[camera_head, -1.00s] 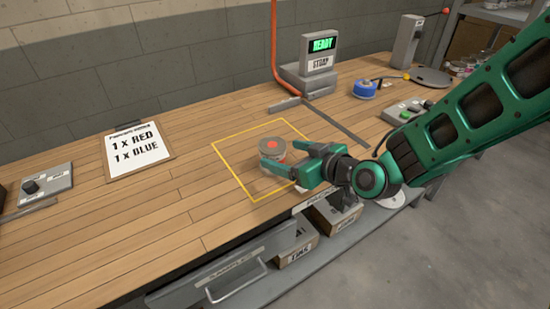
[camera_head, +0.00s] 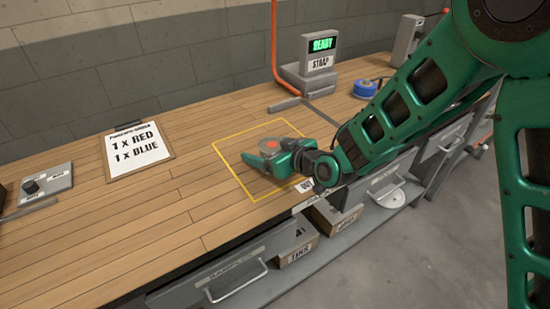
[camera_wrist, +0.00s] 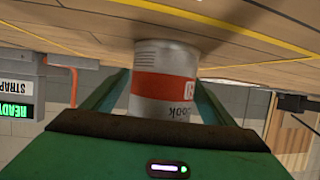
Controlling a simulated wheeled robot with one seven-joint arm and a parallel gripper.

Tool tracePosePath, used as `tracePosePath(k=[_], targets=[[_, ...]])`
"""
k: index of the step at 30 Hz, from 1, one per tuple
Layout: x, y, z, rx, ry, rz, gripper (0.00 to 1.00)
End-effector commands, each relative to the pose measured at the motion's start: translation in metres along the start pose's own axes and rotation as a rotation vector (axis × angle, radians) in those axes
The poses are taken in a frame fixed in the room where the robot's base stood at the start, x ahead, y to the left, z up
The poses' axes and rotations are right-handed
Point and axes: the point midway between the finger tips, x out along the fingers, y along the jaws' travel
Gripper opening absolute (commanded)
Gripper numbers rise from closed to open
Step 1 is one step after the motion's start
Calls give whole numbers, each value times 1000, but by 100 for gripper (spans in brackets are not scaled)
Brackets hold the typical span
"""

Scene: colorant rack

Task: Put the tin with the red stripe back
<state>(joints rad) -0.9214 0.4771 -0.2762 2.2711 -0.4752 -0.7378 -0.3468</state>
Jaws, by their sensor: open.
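The tin with the red stripe (camera_wrist: 165,85) stands upright on the wooden bench, inside the yellow outlined square (camera_head: 232,170). In the head view, the red dot on its lid (camera_head: 272,145) shows just past my gripper's fingers. My gripper (camera_head: 272,158) is low over the bench, with its fingers on either side of the tin. In the wrist view, which is upside down, the tin sits between the two green fingers. The jaws are open; I cannot tell whether a finger touches the tin. Its lower part is hidden by my gripper in the head view.
A clipboard reading 1 x RED, 1 x BLUE (camera_head: 138,150) lies left of the square. A READY display (camera_head: 318,52) and a blue roll (camera_head: 365,88) are at the back. A knob box (camera_head: 46,182) is at the far left. The bench between clipboard and square is clear.

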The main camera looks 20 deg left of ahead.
Motion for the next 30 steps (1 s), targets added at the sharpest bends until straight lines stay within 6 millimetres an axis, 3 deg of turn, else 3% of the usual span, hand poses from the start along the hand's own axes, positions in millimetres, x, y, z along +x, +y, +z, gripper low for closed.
tracePosePath(k=[2, 8, 11, 30], targets=[[0, 0, 0, 0, 0, 0, 78], [0, 0, 0, 0, 0, 0, 33], [0, 0, 0, 0, 1, 0, 22], [-5, 0, -13, 0, 3, 0, 22]])
